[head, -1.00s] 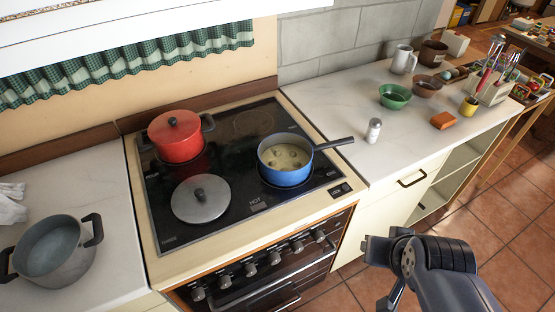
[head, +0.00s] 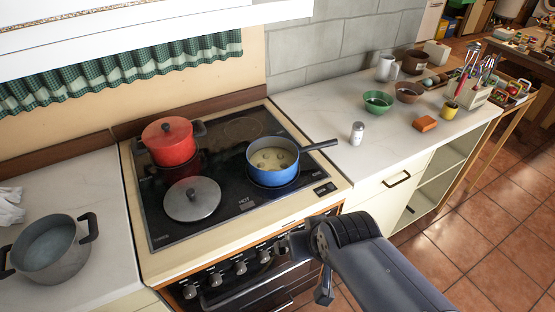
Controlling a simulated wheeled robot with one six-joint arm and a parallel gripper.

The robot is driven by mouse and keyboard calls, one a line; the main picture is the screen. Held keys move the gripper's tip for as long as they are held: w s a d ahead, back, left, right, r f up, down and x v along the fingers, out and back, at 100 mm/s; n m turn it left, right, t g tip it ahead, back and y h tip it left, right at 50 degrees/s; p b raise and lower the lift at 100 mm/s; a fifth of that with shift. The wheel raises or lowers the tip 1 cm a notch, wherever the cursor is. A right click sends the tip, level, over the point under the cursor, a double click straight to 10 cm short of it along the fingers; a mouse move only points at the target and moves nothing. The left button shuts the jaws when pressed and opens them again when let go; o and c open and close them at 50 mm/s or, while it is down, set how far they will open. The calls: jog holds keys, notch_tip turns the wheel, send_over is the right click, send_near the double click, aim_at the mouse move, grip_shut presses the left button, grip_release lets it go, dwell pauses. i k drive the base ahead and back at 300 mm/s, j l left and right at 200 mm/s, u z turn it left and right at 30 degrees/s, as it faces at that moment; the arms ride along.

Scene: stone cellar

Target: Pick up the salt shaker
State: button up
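The salt shaker (head: 357,133) is small and white with a greyish top. It stands upright on the pale countertop (head: 335,180), to the right of the stove, with nothing touching it. My gripper (head: 323,290) is at the bottom of the head view, in front of the oven front and well below and to the left of the shaker. Only a dark narrow part of it shows beneath my wrist, so whether its fingers are apart is not clear.
A blue pot (head: 273,178) of food has its handle pointing toward the shaker. A green bowl (head: 378,102), brown bowl (head: 408,93) and orange-brown block (head: 425,124) are on the counter to the shaker's right. The counter just around the shaker is clear.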

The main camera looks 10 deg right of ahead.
aim_at(358, 127)
jog(key=i+l+u, duration=0.15)
jog(key=l+u, duration=0.15)
jog(key=i+l+u, duration=0.25)
jog(key=l, duration=0.15)
jog(key=l+u, duration=0.6)
jog(key=l, duration=0.2)
